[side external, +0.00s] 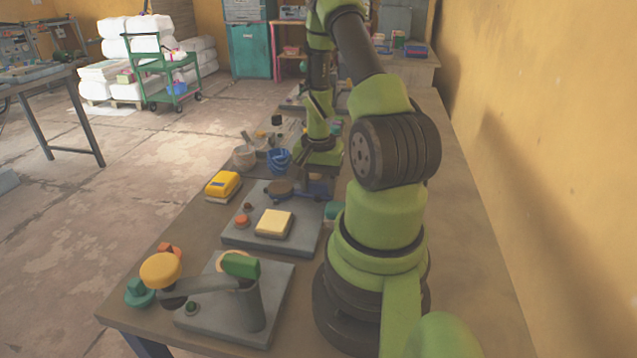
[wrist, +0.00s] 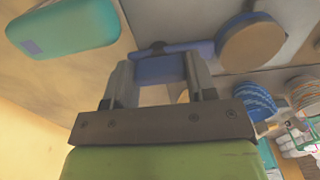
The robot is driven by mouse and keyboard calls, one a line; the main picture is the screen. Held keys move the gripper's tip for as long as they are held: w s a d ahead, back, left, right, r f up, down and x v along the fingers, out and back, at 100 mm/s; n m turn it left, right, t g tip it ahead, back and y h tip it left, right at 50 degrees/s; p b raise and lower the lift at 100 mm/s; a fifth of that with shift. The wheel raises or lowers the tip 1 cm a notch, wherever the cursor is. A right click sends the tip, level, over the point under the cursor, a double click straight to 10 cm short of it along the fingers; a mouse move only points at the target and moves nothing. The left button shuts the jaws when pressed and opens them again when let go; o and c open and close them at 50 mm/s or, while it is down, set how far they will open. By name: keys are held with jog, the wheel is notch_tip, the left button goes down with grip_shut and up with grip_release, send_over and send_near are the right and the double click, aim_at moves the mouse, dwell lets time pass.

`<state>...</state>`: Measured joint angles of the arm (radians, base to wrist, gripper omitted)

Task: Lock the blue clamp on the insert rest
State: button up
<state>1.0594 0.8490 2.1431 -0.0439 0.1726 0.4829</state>
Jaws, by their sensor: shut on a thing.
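A teal object (wrist: 65,25) lies left of my gripper in the wrist view. A blue striped cup (side external: 278,160) stands beyond the plate. A yellow box (side external: 223,185) is left of it.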

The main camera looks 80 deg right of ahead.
aim_at(318, 183)
jog(key=o, duration=0.9)
notch_tip(318, 183, up, 10)
dwell(0.5)
jog(key=w+a+r+n+t+h, duration=0.1)
jog(key=w+a+r+n+t, duration=0.15)
jog(key=a+r, duration=0.35)
jog(key=w+a+r+n+t, duration=0.1)
jog(key=w+a+r+n, duration=0.3)
jog(key=a+r, duration=0.15)
jog(key=s+a+r+n+t+y, duration=0.1)
jog(key=a+r+n, duration=0.1)
jog(key=a, duration=0.2)
jog(key=s+a+r+n+t+y, duration=0.1)
jog(key=s+a+n, duration=0.1)
jog(key=a, duration=0.3)
jog(key=s+a+r+n+t+y, duration=0.1)
jog(key=s+a+r+n, duration=0.1)
jog(key=a, duration=0.3)
jog(key=shift+a+r+n+t, duration=0.15)
jog(key=shift+r+n+t, duration=0.2)
jog(key=shift+n, duration=0.5)
